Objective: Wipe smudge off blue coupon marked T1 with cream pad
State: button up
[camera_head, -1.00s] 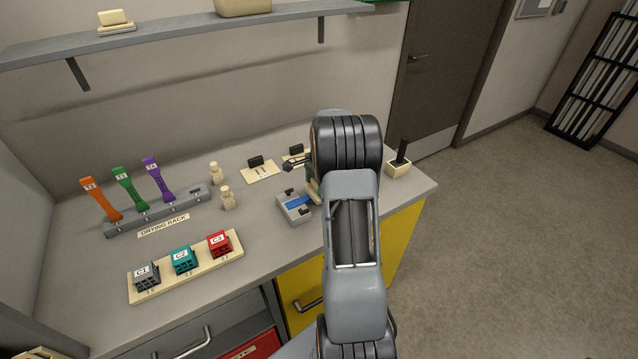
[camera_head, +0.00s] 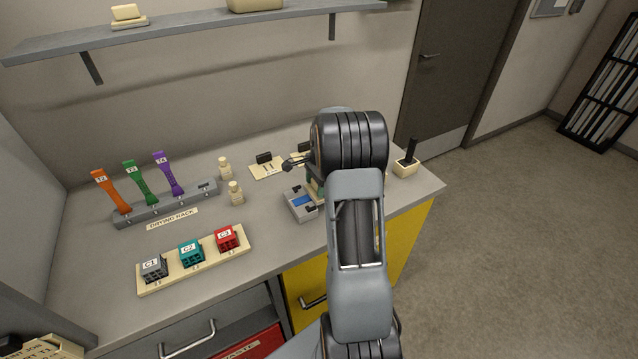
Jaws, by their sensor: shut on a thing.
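The blue coupon (camera_head: 302,201) lies in a small grey holder (camera_head: 301,213) near the right part of the bench. Its T1 mark and any smudge cannot be made out from here. My gripper (camera_head: 316,190) is just right of the coupon, mostly hidden behind my own arm. It is shut on what looks like the cream pad, of which only a small cream edge shows. The pad is close to the coupon's right end; I cannot tell whether they touch.
A drying rack (camera_head: 165,205) holds orange, green and purple coupons. In front, a cream tray (camera_head: 196,270) bears grey, teal and red blocks. Two cream bottles (camera_head: 236,193) stand left of the holder. A cream pot (camera_head: 405,168) with a black handle stands at right.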

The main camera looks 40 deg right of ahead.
jog(key=shift+r+p, duration=2.7)
jog(key=shift+r, duration=1.25)
